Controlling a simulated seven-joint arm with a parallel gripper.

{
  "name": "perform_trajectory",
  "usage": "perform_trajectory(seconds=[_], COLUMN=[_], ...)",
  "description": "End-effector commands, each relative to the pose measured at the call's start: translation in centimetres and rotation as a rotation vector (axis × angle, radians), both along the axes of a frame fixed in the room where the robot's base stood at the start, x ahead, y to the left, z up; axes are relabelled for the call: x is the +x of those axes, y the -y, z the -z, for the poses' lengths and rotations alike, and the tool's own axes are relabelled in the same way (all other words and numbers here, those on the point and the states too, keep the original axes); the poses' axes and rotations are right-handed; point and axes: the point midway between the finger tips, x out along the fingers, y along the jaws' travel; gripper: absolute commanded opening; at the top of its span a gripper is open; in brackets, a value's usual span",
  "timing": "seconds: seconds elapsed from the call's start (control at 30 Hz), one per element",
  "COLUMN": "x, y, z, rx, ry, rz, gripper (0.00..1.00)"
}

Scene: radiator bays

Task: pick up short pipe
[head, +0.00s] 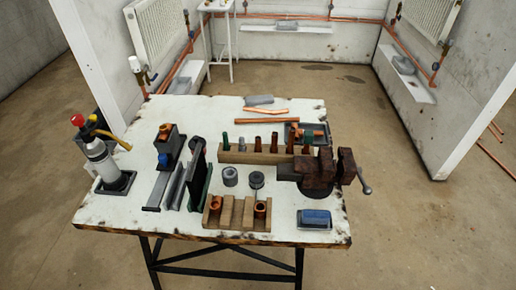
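Several copper pipe pieces lie at the back of the white worktable (140,215). One straight copper pipe (266,120) lies flat, roughly left to right. Just behind it are thin copper pieces (265,110) that lie at a slant, and I cannot tell if they are one or two. I cannot tell which piece is the short pipe. A wooden rack (240,157) in front of them holds several upright green and copper-coloured pieces. My gripper is not in view.
A rusty vise (318,172) stands at the right, its handle past the table edge. A torch bottle (100,158) stands at the left. Dark upright tools (198,165), grey rolls (230,176), a wooden block (237,214) and a blue item (315,218) crowd the middle and front.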

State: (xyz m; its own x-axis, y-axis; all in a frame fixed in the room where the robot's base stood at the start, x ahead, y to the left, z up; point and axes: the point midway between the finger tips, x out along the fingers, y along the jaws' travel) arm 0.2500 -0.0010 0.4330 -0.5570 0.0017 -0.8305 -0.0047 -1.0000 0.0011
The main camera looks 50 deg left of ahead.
Motion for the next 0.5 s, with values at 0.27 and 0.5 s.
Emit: perform_trajectory(seconds=[0.27,0.5], x=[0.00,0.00], y=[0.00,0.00], z=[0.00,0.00], rx=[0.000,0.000], ry=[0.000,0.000], rz=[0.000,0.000], gripper=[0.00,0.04])
